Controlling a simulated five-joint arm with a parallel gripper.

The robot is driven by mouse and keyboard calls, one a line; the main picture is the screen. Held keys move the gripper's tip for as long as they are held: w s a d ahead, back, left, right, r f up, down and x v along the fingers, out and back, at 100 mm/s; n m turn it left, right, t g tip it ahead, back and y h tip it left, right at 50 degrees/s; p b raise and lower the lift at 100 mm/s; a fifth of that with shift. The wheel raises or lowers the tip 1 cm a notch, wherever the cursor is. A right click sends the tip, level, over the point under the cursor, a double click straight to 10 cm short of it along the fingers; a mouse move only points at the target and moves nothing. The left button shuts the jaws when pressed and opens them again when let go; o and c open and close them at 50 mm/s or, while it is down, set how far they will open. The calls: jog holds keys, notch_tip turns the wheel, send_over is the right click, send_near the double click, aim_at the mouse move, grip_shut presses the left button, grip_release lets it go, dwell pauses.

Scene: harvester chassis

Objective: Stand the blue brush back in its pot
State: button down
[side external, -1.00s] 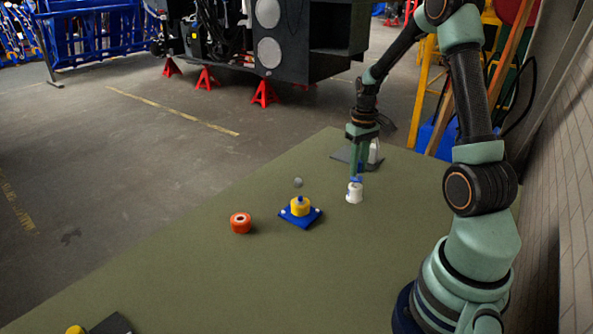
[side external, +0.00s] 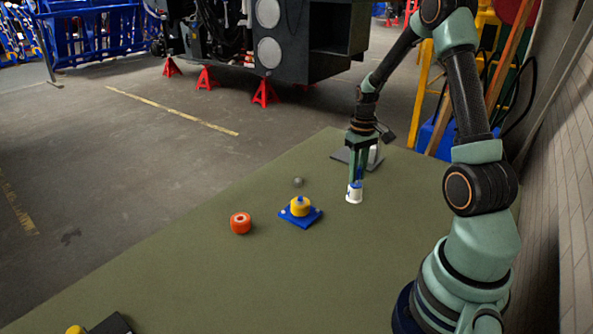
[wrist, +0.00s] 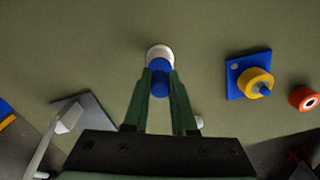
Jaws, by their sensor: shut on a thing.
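The blue brush (side external: 359,174) is upright between the fingers of my gripper (side external: 355,183), which is shut on it. In the wrist view the blue brush (wrist: 160,80) shows between the fingertips of my gripper (wrist: 160,76). The white pot (side external: 354,196) stands on the green table directly below, and the brush's lower part is at its mouth. In the wrist view the pot (wrist: 159,52) shows as a white rim behind the brush. How deep the brush sits in the pot is hidden.
A yellow round part on a blue plate (side external: 312,216) and an orange ring (side external: 240,223) lie left of the pot. A small grey ball (side external: 298,182) is near them. A grey plate with a white post (side external: 374,156) stands behind my gripper. The front table is mostly clear.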

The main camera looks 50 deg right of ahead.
jog(key=c, duration=0.6)
grip_release()
jog(key=shift+c, duration=0.2)
notch_tip(320, 180, up, 12)
jog(key=shift+r, duration=0.1)
jog(key=s+a+r+n+t, duration=0.1)
jog(key=a+r+n+t, duration=0.1)
jog(key=a, duration=1.1)
jog(key=s+a+r+n+t, duration=0.2)
jog(key=a+r+t, duration=0.1)
jog(key=a, duration=1)
jog(key=shift+s+r+n+t, duration=0.2)
jog(key=shift+r+n+t, duration=0.1)
jog(key=shift+r, duration=0.45)
